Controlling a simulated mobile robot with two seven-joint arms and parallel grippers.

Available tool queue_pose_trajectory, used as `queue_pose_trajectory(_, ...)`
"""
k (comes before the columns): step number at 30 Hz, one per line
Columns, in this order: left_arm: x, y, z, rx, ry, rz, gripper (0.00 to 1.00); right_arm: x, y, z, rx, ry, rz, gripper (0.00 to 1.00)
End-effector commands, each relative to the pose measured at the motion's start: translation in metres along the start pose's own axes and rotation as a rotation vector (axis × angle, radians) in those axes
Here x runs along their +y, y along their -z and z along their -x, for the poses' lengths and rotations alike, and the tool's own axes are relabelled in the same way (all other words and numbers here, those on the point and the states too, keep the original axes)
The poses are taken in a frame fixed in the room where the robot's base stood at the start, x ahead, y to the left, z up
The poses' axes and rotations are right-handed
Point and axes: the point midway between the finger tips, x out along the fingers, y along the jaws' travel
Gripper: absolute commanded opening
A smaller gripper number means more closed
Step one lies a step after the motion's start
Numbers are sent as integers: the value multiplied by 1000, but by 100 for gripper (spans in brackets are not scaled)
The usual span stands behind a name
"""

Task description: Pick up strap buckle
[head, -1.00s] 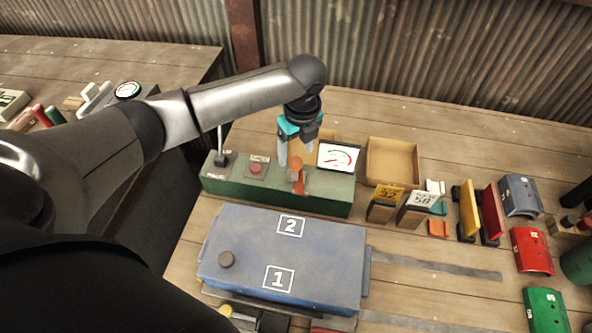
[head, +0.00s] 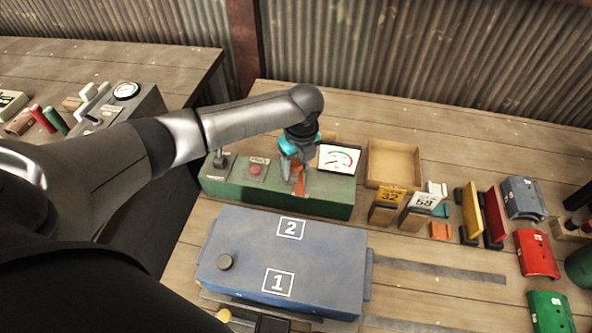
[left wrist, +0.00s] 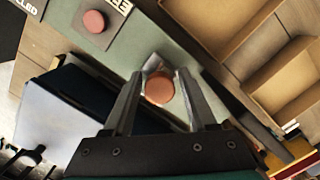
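I cannot tell for certain which thing is the strap buckle. My left gripper (head: 297,172) points down over the green control box (head: 235,187). Its fingers stand apart on either side of an orange-red lever knob (head: 299,186). In the left wrist view the round knob (left wrist: 159,88) lies between the two fingers (left wrist: 160,78), with a narrow gap or light contact at its sides that I cannot make out. A small orange piece (head: 441,231) lies on the table to the right. My right gripper is not in view.
A blue box (head: 335,255) marked 1 and 2 stands in front of the green box. A red button (head: 255,170) and a gauge (head: 338,158) are beside the gripper. An open cardboard tray (head: 393,147), number tags and coloured parts stand to the right. Flat grey strips (head: 440,270) lie in front.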

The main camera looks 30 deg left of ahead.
Motion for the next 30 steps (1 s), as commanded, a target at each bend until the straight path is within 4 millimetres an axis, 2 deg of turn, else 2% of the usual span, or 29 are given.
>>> queue_pose_trajectory(1, 0, 0, 0, 0, 0, 0, 51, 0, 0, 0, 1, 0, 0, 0)
queue_pose_trajectory(15, 0, 0, 0, 0, 0, 0, 0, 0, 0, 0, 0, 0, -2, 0)
queue_pose_trajectory(30, 0, -1, 4, -1, 0, 1, 0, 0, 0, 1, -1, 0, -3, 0)
